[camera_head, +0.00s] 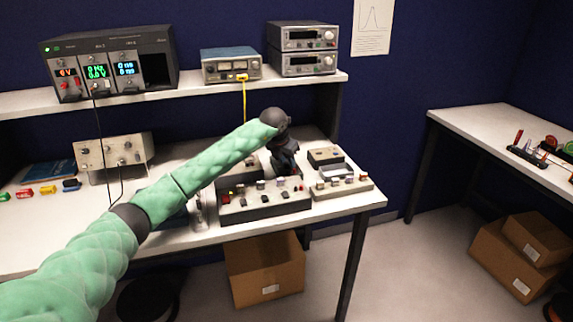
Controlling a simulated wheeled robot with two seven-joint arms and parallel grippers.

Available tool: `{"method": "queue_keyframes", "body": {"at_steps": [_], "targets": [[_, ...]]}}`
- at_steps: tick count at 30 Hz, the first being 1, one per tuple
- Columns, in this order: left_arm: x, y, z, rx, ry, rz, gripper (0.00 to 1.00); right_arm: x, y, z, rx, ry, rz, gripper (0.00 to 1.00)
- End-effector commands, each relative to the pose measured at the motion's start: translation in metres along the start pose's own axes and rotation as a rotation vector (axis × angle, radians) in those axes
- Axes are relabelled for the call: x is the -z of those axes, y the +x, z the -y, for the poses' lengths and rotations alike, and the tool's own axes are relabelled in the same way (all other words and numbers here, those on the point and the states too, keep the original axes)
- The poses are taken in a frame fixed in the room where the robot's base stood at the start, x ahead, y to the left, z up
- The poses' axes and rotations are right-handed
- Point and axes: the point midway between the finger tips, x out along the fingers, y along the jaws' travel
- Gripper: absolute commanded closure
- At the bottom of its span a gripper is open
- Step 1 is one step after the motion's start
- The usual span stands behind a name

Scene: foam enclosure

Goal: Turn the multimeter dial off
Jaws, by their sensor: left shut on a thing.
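My left arm in green padding reaches in from the lower left across the bench. Its dark gripper (287,172) points down and is shut on a small part at the back of a dark box with knobs and switches (265,208). The part looks like a dial, but the fingers hide it and its setting cannot be read. I cannot tell for sure which of the boxes here is the multimeter. My right gripper is not in view.
A pale box with knobs (342,187) stands close at the right of the gripper. The shelf (185,95) above holds several instruments, and a yellow cable (244,100) hangs from one. A second table (480,122) stands at the right, with cardboard boxes (515,255) beneath.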

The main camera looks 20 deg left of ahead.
Motion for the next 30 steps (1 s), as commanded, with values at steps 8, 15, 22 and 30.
{"method": "queue_keyframes", "body": {"at_steps": [8,15,22,30], "targets": [[0.000,0.000,0.000,-0.035,-0.084,0.001,0.96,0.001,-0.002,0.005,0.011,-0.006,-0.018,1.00],[-0.001,-0.001,0.000,-0.046,-0.109,0.001,0.96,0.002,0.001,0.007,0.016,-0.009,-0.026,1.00],[-0.001,-0.001,0.000,-0.046,-0.110,0.001,0.96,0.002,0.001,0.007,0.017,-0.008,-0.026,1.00],[0.000,-0.001,0.000,-0.045,-0.109,0.001,0.52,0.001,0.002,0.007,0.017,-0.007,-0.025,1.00]]}}
